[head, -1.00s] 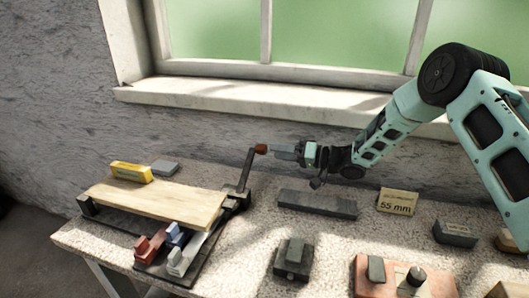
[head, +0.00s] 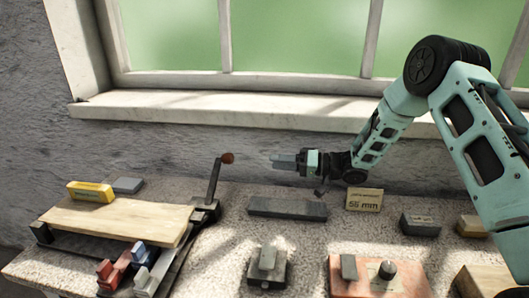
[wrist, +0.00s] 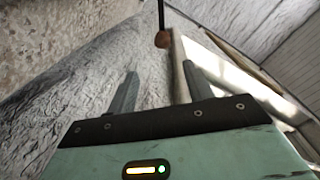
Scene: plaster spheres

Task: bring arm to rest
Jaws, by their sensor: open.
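My gripper (head: 284,161) is held out to the left above the back of the bench, in front of the wall below the window. In the wrist view my gripper (wrist: 158,90) has its two fingers apart with nothing between them. A lever with a reddish-brown knob (head: 228,158) stands left of the fingertips, apart from them in the head view. In the wrist view the knob (wrist: 163,39) shows beyond the fingers.
The speckled bench (head: 220,255) carries a wooden board (head: 115,220), a yellow block (head: 90,191), a dark bar (head: 288,208), a "55 mm" card (head: 364,200), a dark block (head: 420,225) and a reddish plate (head: 340,287). The window sill (head: 230,108) juts out above my gripper.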

